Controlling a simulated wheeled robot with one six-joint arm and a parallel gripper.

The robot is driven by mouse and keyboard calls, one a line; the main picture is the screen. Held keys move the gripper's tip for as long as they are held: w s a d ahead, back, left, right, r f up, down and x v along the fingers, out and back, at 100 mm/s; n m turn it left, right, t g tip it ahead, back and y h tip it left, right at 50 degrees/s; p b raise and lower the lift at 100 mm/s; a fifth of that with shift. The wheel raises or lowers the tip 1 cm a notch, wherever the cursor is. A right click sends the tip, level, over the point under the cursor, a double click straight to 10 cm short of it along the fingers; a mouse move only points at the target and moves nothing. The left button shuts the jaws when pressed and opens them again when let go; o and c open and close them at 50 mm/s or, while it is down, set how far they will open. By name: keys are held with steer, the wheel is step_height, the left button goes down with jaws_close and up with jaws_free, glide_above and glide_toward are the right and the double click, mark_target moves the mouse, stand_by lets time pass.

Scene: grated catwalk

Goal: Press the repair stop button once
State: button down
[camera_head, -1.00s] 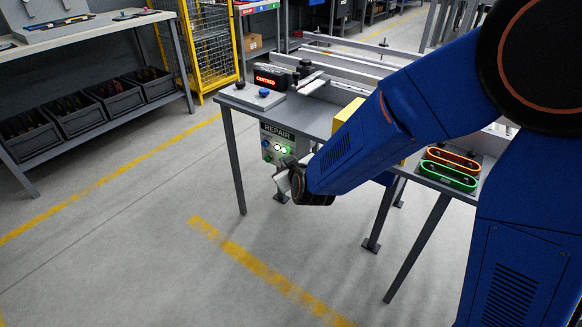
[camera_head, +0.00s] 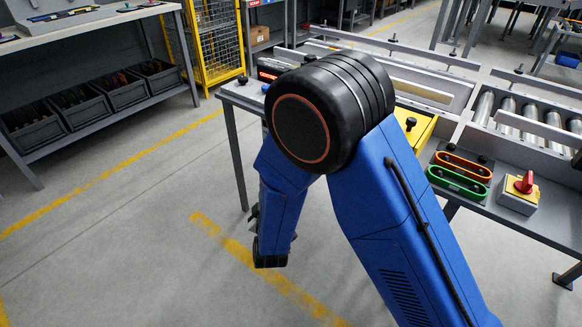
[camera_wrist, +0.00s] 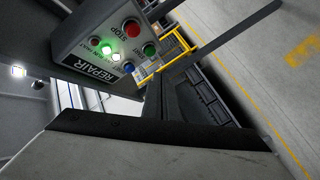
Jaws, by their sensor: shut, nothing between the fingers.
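The grey REPAIR control box (camera_wrist: 85,42) shows tilted in the upper left of the wrist view. Its large red button (camera_wrist: 131,28) is beside the STOP lettering. A green button (camera_wrist: 149,50) and a blue button (camera_wrist: 128,67) are on the same face, with lit green and white lamps and a small red one. In the head view my arm hides the box. My gripper (camera_head: 254,218) shows there only as a dark part, left of my forearm and mostly hidden. It is shut and empty, and appears apart from the box in the wrist view.
The grey conveyor table (camera_head: 237,95) stands behind my arm, with green and orange handles (camera_head: 460,178) and a red rotary switch (camera_head: 524,183) on its right. A workbench (camera_head: 90,35) with bins below is at left. The floor in front is clear.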

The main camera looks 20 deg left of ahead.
steer(key=shift+s+a+f, duration=0.1)
steer(key=shift+s+f, duration=0.1)
steer(key=shift+w, duration=0.15)
steer(key=w+d, duration=0.3)
steer(key=w, duration=0.5)
steer(key=shift+d, duration=0.2)
stand_by(0.3)
stand_by(2.0)
steer(key=shift+w+d, duration=0.2)
steer(key=shift+w, duration=0.15)
steer(key=shift+w+d, duration=0.3)
steer(key=shift+w, duration=0.4)
stand_by(1.2)
steer(key=shift+s+a, duration=0.1)
steer(key=shift+s, duration=0.05)
steer(key=shift+s+a, duration=0.2)
steer(key=shift+s, duration=0.3)
steer(key=shift+s+a, duration=0.2)
steer(key=shift+s, duration=0.3)
